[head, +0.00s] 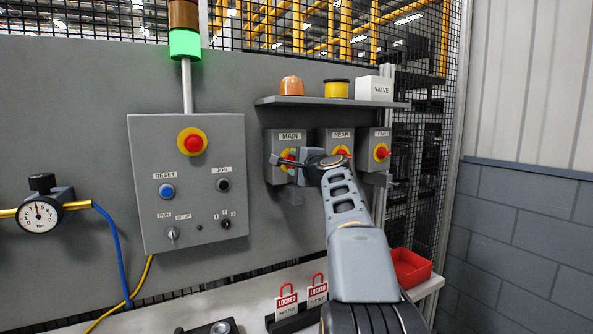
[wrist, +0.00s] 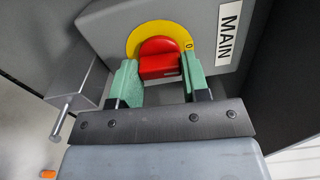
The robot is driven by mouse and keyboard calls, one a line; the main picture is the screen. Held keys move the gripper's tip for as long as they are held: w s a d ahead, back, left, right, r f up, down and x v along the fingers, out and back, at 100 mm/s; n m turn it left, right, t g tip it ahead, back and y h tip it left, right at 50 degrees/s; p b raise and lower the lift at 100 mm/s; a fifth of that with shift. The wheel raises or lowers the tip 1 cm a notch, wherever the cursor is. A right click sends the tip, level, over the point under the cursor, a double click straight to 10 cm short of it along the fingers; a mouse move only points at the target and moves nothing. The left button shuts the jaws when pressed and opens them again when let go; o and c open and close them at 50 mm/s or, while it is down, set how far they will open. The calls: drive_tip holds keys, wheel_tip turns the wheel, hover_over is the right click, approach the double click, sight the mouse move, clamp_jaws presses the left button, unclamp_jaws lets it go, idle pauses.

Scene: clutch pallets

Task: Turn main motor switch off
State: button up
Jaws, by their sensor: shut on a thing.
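The main motor switch box (head: 272,140), labelled MAIN, is the left one of three switch boxes under the shelf. In the wrist view its red knob (wrist: 165,48) sits on a yellow disc (wrist: 133,40), with a "0" mark at the disc's right side. My gripper (wrist: 160,77) has its two green pads on either side of the red knob and is shut on it. In the head view my gripper (head: 292,162) and wrist cover part of the knob and disc. The knob's exact turn position is hard to tell.
The NEAR (head: 341,135) and FAR (head: 380,137) switches are just to the right, close to my wrist. A shelf (head: 330,102) sticks out above. A control panel (head: 155,235) is on the left. Red padlocks with LOCKED tags (head: 287,303) and a red bin (head: 410,268) are below.

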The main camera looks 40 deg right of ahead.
drive_tip(key=shift+n, duration=0.5)
drive_tip(key=o, duration=0.9)
drive_tip(key=shift+s+b, duration=0.1)
drive_tip(key=shift+b, duration=0.2)
drive_tip(key=s+b, duration=0.1)
drive_tip(key=s, duration=0.3)
drive_tip(key=s+a+b, duration=0.1)
drive_tip(key=s, duration=0.4)
drive_tip(key=s+a+b, duration=0.1)
drive_tip(key=s, duration=0.3)
drive_tip(key=shift+s, duration=0.25)
